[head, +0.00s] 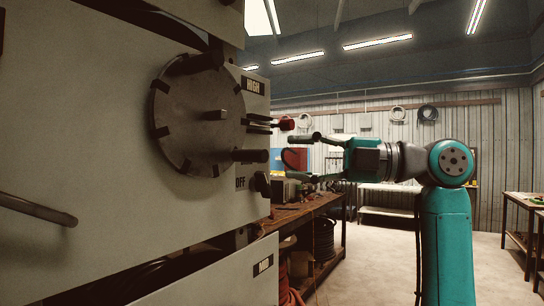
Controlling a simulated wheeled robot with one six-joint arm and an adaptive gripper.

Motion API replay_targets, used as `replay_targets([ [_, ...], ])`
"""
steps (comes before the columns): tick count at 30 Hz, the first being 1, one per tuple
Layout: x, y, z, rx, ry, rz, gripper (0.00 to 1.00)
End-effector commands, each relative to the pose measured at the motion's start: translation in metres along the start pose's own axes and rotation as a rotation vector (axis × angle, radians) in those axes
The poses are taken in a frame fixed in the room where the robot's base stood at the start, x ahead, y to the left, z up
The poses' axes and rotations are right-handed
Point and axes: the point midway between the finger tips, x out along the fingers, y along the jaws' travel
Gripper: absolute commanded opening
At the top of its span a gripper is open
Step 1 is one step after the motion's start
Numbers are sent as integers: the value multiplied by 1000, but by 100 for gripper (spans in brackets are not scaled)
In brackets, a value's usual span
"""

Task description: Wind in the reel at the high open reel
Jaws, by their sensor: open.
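A round dark disc (198,115) with several notches or tabs at its rim and a short central peg is mounted upright on the pale cabinet front (110,150). A label reading HIGH (252,86) is at its upper right. I take this disc to be the high reel; no hose or cable shows wound on it. A dark cylindrical grip (250,156) sticks out at its lower right. My gripper (300,158) is open and empty, right of the disc and apart from it in the picture, its fingers pointing left. The depth gap is unclear.
A red-tipped lever (286,124), a black knob (262,184) beside OFF, and a bar handle (36,210) project from the cabinet. A cluttered workbench (318,215) stands behind, with coils beneath it. Another table (525,215) is at far right. Floor between them is clear.

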Motion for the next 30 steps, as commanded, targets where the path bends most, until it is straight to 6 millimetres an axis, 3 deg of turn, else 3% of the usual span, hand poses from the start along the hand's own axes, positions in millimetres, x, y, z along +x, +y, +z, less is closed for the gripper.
replay_targets([
  [3, -19, 0, 1, 0, -3, 1, 47],
  [9, -34, 0, 0, 0, -1, 1, 47],
  [25, -36, -2, 1, 6, -2, 3, 47],
  [30, -34, -29, 23, 93, -40, 41, 47],
])
